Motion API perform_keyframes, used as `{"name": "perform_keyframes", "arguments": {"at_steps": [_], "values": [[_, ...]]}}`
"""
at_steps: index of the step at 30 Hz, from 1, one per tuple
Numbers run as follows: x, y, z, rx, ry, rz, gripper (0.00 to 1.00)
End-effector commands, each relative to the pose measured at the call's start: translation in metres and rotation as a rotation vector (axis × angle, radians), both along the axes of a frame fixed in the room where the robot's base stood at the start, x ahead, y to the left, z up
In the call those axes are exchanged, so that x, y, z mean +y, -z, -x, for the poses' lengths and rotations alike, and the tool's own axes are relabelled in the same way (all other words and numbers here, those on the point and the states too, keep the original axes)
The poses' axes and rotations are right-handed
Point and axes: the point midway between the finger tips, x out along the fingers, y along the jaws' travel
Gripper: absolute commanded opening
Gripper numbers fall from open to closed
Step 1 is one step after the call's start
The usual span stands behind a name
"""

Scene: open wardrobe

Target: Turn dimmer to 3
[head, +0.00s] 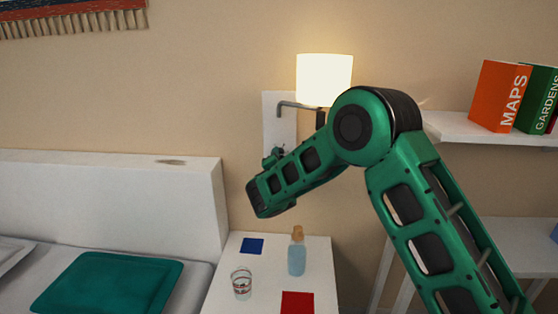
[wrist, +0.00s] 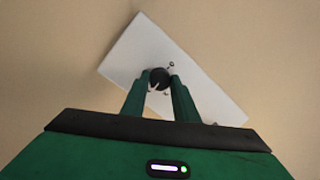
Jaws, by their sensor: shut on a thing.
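The dimmer is a round black knob (wrist: 159,77) on a white wall plate (wrist: 185,75), which looks tilted in the wrist view. A small light pointer mark shows at the knob's lower edge, and small dark marks sit around it; I cannot read any number. My gripper (wrist: 158,84) is shut on the knob, one green finger at each side. In the head view the wall plate (head: 280,130) is below and left of the lit lamp, and my gripper (head: 274,155) reaches its lower part. The knob is hidden there by my gripper and arm.
A lit wall lamp (head: 324,80) stands out just above my arm. Below are a white bedside table (head: 265,275) with a blue bottle (head: 297,257) and a glass (head: 241,284). A bed headboard (head: 110,190) is left; a bookshelf (head: 480,130) is right.

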Motion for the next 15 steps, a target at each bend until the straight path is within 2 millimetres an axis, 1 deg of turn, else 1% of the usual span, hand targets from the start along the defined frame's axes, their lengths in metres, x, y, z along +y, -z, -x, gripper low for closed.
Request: {"name": "perform_keyframes", "arguments": {"at_steps": [1,4,5,6,7,15], "values": [[-0.001,0.0053,0.0003,0.01,0.002,0.003,0.05],[-0.001,0.0052,0.0002,0.01,0.002,0.003,0.05],[-0.001,0.0052,0.0002,0.01,0.002,0.003,0.34],[-0.001,0.0048,0.0002,0.009,0.001,0.003,0.44],[-0.001,0.0044,0.0002,0.007,0.001,0.003,0.46],[-0.0004,0.0015,0.0006,0.003,0.001,0.001,0.46]]}}
